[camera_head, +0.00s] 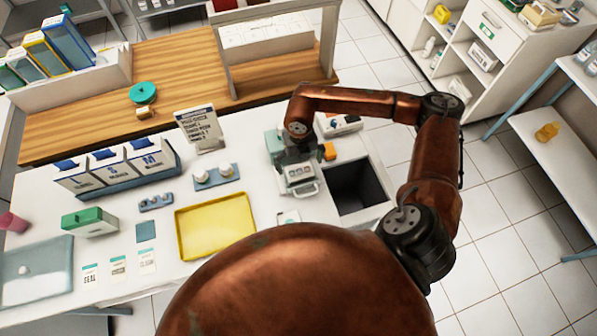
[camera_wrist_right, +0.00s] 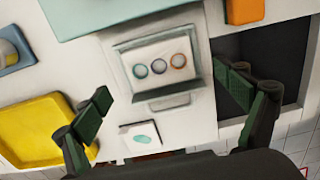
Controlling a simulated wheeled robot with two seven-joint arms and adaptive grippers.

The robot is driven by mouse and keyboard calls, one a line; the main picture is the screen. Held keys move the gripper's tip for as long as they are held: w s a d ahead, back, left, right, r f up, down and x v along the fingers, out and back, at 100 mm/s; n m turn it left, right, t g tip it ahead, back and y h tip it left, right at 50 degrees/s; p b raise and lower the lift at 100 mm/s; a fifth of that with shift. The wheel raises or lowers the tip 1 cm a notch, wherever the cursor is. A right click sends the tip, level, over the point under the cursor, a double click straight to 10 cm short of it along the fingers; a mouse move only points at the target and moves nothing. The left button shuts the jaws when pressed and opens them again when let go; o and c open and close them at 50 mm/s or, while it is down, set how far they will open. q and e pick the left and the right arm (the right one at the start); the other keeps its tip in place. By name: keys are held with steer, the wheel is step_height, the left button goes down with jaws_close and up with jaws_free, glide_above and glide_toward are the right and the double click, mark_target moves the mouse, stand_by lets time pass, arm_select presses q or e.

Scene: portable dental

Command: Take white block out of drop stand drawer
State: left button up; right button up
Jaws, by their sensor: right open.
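The drop stand (camera_head: 274,143) is teal and stands on the white table, partly hidden behind my right gripper. Its drawer (camera_head: 307,190) is open toward the front; it also shows in the right wrist view (camera_wrist_right: 172,102) with a handle at its lower edge. In the drawer lies a white block (camera_wrist_right: 157,52) with three rings on top, two dark or teal and one orange. My right gripper (camera_wrist_right: 166,88) is open and empty above the drawer. Its fingers are spread to either side of the drawer, apart from the block. My left gripper is not in view.
A dark square opening (camera_head: 357,187) lies right of the drawer. A yellow tray (camera_head: 216,228) lies to the left. A small white card (camera_wrist_right: 140,137) with a teal mark lies in front of the drawer. A sign (camera_head: 200,127) and several white boxes stand farther left.

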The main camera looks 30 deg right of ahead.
mark_target(300, 172)
step_height(300, 172, down, 5)
steer(key=shift+w+f, duration=0.1)
steer(key=shift+f, duration=0.05)
steer(key=c, duration=1.4)
